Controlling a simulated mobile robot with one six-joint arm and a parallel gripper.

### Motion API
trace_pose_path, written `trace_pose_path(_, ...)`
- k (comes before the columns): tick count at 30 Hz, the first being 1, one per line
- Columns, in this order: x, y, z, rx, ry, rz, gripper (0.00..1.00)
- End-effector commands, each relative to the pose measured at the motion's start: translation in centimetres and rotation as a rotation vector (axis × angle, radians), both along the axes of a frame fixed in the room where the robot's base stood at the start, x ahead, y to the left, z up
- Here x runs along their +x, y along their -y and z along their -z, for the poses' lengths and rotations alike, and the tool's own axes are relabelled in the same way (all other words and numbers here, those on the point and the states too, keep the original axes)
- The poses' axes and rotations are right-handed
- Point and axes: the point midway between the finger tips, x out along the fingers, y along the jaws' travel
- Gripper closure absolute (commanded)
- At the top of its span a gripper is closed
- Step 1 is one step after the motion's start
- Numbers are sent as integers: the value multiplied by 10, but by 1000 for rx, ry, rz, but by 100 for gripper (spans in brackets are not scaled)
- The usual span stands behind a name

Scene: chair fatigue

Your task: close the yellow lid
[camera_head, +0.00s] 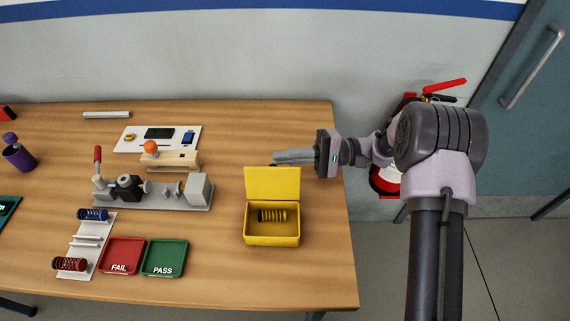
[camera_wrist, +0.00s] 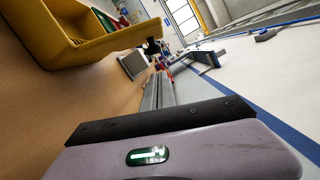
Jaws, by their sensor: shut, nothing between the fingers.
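The yellow box (camera_head: 272,238) stands near the right end of the wooden table. Its yellow lid (camera_head: 272,183) is open and stands up at the box's back edge. A dark coil spring (camera_head: 272,215) lies inside the box. My gripper (camera_head: 276,158) is shut and empty, just behind the lid's top edge, pointing left. Whether it touches the lid cannot be told. In the wrist view, the yellow box and lid (camera_wrist: 75,40) show at the upper left, and my gripper's fingers (camera_wrist: 158,90) extend away from the camera.
A grey clamp fixture (camera_head: 150,192) stands left of the box. A red FAIL tray (camera_head: 122,256) and a green PASS tray (camera_head: 164,258) lie at the front. A wooden block with an orange knob (camera_head: 170,160) sits behind the fixture. The table around the box's front is clear.

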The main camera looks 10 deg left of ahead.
Motion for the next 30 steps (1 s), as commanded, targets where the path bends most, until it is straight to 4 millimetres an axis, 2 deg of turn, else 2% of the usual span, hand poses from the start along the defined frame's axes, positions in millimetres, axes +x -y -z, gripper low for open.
trace_pose_path(3,-13,3,-4,0,1,0,100)
trace_pose_path(7,-19,4,-6,-1,0,0,100)
trace_pose_path(19,-20,5,-7,1,6,0,100)
trace_pose_path(30,-24,10,-13,20,92,-1,100)
